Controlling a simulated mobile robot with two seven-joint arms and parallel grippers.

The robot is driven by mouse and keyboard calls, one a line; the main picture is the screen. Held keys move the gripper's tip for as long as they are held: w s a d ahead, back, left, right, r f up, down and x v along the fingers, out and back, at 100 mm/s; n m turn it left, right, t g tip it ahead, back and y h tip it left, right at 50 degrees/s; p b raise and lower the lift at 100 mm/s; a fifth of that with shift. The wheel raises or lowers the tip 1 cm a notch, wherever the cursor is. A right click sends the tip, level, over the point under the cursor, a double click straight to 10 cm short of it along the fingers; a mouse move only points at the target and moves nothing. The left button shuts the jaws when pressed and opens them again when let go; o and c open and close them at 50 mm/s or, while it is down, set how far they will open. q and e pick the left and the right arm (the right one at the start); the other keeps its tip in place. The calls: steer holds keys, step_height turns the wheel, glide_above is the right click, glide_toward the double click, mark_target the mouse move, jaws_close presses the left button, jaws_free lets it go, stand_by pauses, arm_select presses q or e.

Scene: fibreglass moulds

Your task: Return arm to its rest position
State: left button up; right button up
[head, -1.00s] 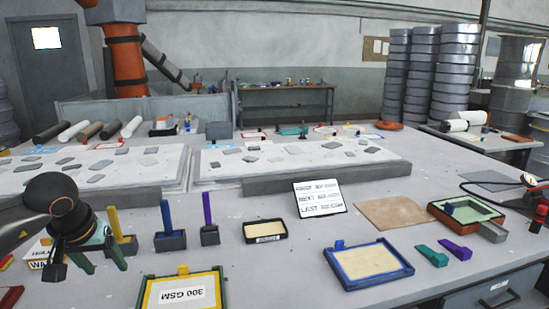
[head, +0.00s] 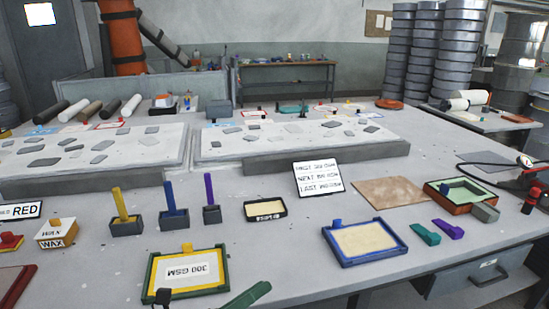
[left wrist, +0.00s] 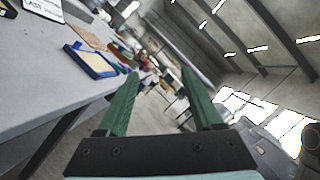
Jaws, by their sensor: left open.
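My left gripper (left wrist: 160,74) shows in the left wrist view with its two green fingers spread apart and nothing between them. In the head view only a green finger (head: 246,296) of it shows at the bottom edge, in front of the table and just right of the yellow-and-green 300 GSM tray (head: 150,273). In the left wrist view the gripper is beside the table edge, over the floor. My right gripper is not in view.
The grey table (head: 290,258) holds a blue-framed tray (head: 329,240), teal and purple pieces, small bins with upright handles and a WAX box (head: 57,234). The blue tray (left wrist: 72,52) also shows in the left wrist view. The space between the fingers looks clear.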

arm_select(q)
steer(key=s+a+f+n+t+y, duration=0.1)
steer(key=a+f+n+t+y, duration=0.65)
steer(key=n, duration=1.25)
steer(key=s+a+f+n+g+y+p, duration=0.1)
steer(key=s+a+f+n+g+y, duration=0.1)
steer(key=s+f+n+g+y, duration=0.2)
steer(key=s+a+f+n+g+y, duration=0.3)
steer(key=s+f+n+g, duration=0.2)
steer(key=s+f+n, duration=0.6)
step_height(320, 180, down, 5)
steer(key=shift+s+a+f+y+p, duration=0.15)
steer(key=shift+s+a+y+p, duration=0.15)
steer(key=shift+y+p, duration=0.1)
